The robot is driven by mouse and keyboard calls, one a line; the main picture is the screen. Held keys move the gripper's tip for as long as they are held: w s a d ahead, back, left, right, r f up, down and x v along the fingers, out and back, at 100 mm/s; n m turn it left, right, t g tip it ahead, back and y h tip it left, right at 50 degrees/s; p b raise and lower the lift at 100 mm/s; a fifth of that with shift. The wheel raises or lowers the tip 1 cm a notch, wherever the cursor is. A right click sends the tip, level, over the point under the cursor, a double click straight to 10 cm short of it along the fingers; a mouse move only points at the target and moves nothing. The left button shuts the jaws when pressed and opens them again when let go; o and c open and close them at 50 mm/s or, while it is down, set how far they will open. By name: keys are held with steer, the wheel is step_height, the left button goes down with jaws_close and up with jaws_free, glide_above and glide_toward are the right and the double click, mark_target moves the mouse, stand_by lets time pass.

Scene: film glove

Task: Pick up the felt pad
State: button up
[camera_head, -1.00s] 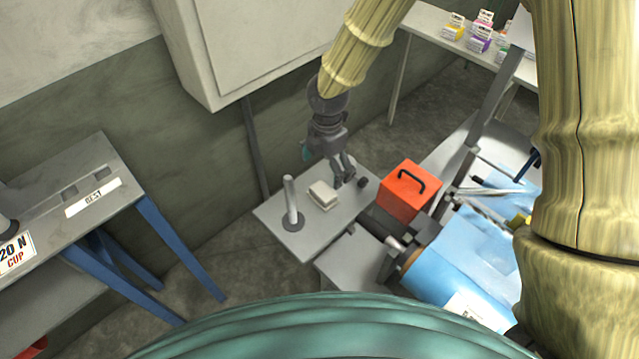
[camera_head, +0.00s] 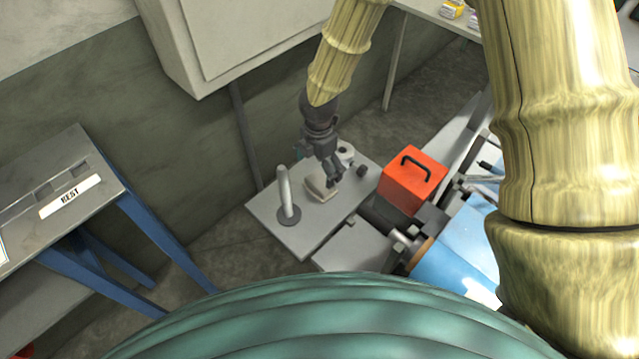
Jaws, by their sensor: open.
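A pale, block-shaped felt pad (camera_head: 316,193) rests on a small grey table (camera_head: 290,239). My gripper (camera_head: 333,183) is open just above and to the right of the pad, its dark fingers pointing down. The fingers overlap the pad's right side in the head view. I cannot tell whether they touch it. Part of the pad is hidden behind the gripper.
An upright pale post on a round dark base (camera_head: 286,212) stands left of the pad. A small dark knob (camera_head: 361,171) is to the right. An orange box with a black handle (camera_head: 410,182) stands further right, near blue-covered machinery (camera_head: 454,258). A wall rises behind.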

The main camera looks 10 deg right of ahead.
mark_target(320, 181)
steer(key=shift+s+f, duration=0.25)
steer(key=shift+f, duration=0.35)
steer(key=shift+s+d+f+p, duration=0.15)
steer(key=shift+f+p, duration=0.6)
steer(key=shift+f, duration=1.45)
steer(key=c, duration=1.1)
